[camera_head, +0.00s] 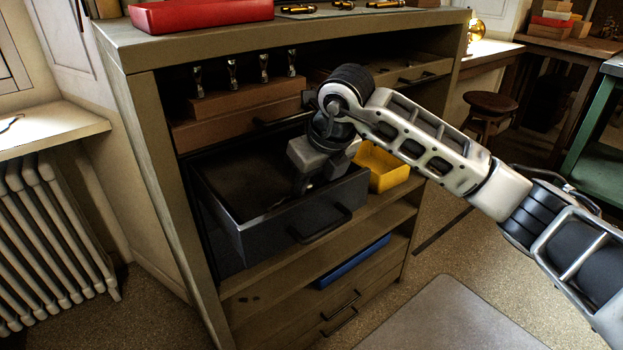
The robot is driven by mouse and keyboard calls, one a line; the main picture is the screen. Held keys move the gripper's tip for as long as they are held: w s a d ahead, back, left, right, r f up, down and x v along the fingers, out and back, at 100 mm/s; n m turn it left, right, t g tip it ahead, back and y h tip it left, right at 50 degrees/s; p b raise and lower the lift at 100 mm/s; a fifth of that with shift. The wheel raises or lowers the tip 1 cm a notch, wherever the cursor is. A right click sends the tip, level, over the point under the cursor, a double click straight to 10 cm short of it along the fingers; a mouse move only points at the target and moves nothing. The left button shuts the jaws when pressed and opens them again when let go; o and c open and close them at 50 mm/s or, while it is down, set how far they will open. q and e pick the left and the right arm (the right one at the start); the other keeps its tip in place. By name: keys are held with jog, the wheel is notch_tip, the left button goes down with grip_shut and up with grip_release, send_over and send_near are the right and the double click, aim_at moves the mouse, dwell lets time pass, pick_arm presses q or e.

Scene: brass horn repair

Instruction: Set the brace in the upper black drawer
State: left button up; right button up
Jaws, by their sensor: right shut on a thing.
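The upper black drawer (273,237) is pulled out of the wooden cabinet, and its dark inside is partly visible. My right gripper (301,186) reaches down into it from above, near the drawer's right side. It is shut on the brace, but the brace is too dark and too covered by the gripper to make out. I cannot tell whether the brace touches the drawer floor. My left gripper is out of view.
A yellow bin (385,166) stands just right of the drawer. Several small metal pieces stand on a wooden block (240,107) on the shelf above. A blue item (353,262) lies on a lower shelf. A red case (200,14) sits on the cabinet top.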

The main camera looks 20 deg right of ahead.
jog(key=shift+f, duration=0.1)
jog(key=shift+f, duration=0.15)
jog(key=o, duration=0.7)
jog(key=shift+c, duration=0.2)
jog(key=shift+r, duration=0.3)
jog(key=shift+s+r, duration=0.1)
jog(key=shift+r, duration=0.25)
jog(key=v, duration=1.1)
jog(key=shift+s, duration=0.2)
